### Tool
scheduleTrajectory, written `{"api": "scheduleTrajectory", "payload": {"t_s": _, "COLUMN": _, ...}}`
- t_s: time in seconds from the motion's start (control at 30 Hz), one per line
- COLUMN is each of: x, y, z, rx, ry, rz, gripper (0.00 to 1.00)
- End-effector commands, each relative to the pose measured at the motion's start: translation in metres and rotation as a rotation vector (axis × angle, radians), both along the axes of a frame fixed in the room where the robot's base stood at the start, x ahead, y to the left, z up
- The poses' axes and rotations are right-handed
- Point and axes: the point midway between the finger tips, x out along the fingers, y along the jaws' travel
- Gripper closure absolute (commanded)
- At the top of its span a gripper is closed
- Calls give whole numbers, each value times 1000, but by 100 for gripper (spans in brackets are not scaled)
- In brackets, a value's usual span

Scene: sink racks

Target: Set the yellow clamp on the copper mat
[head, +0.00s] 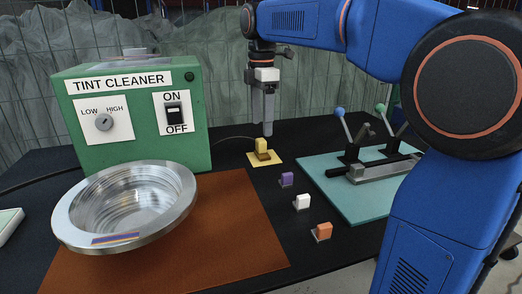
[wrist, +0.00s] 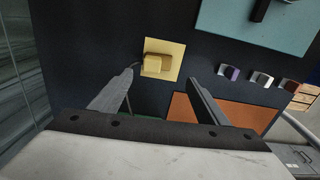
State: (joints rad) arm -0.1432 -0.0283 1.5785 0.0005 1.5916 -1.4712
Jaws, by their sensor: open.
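The yellow clamp (head: 261,145) is a small block-like piece standing on a pale yellow square (head: 273,160), behind the copper mat (head: 225,232). The wrist view shows the clamp (wrist: 154,64) from above, just beyond the fingertips. My gripper (head: 267,118) points down just above the clamp. Its fingers (wrist: 161,78) are apart and nothing is between them. The copper mat is a flat brown-orange sheet, and part of it (wrist: 240,113) shows in the wrist view between and beyond the right finger.
A metal bowl (head: 180,205) stands over the copper mat, before the green tint cleaner box (head: 190,150). Purple (head: 287,180), white (head: 302,202) and orange (head: 322,232) blocks line the mat's right side. A teal board (head: 345,205) with levers lies right. The mat's right part is clear.

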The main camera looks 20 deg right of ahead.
Motion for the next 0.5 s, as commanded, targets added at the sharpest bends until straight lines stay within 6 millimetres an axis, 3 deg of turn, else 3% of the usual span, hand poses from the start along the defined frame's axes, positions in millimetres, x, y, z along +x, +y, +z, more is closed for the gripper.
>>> {"api": "scheduleTrajectory", "payload": {"t_s": 0.13, "x": -1, "y": 0, "z": -23, "rx": -1, "ry": 3, "rz": 0, "gripper": 31}}
{"api": "scheduleTrajectory", "payload": {"t_s": 0.5, "x": 2, "y": -2, "z": -51, "rx": -1, "ry": 2, "rz": 0, "gripper": 31}}
